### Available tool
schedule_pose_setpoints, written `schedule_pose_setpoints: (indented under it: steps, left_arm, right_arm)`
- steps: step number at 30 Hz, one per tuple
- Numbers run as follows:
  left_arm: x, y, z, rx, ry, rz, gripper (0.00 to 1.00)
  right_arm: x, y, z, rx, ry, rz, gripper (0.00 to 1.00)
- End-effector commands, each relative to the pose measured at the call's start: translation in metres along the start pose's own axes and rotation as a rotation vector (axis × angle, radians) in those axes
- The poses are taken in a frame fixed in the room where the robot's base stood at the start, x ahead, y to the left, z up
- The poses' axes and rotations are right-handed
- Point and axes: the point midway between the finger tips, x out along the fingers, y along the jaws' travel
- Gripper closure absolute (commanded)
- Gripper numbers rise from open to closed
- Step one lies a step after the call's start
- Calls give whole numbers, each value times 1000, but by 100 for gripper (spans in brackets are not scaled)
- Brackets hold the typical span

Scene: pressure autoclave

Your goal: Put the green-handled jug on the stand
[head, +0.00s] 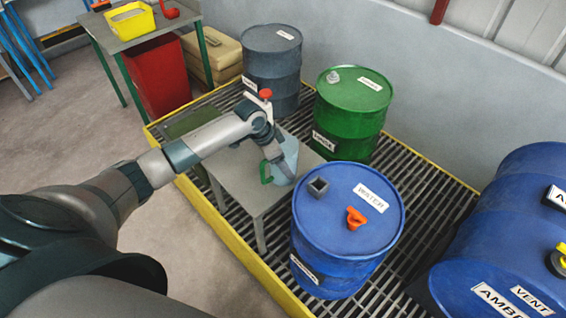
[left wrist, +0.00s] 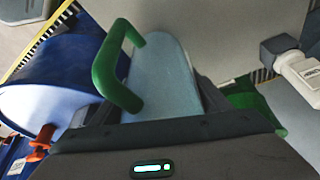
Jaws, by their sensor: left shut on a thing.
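The green-handled jug has a light blue body (head: 291,153) and a green handle (head: 265,172). In the head view it is over the right part of the grey stand (head: 238,172), partly hidden by my arm. I cannot tell whether its base touches the stand top. My left gripper (head: 279,164) reaches down onto the jug and is shut on it. In the left wrist view the jug (left wrist: 165,75) is between the two dark fingers, with its handle (left wrist: 108,65) toward the left. My right gripper is not in view.
A blue water drum (head: 335,235) with an orange tap (head: 356,217) stands close to the stand's right. A green drum (head: 350,115) and a grey drum (head: 272,65) stand behind. A larger blue drum (head: 510,240) is at right. The yellow-edged grating (head: 425,190) lies beneath.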

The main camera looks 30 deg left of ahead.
Motion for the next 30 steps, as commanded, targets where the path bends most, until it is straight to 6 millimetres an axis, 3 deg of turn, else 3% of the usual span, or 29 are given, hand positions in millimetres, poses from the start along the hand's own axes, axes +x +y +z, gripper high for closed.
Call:
schedule_pose_setpoints:
  steps: [4,17,18,19,30]
  left_arm:
    - [11,0,5,-1,-1,-1,54]
    - [15,-1,6,0,1,-2,54]
    - [15,-1,6,0,1,-2,20]
    - [15,0,6,0,1,-2,13]
    - [13,-1,6,0,1,-2,11]
  right_arm:
    - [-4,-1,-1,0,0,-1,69]
    - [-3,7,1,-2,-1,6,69]
    - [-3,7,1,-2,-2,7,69]
    - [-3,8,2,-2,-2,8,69]
    - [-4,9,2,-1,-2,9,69]
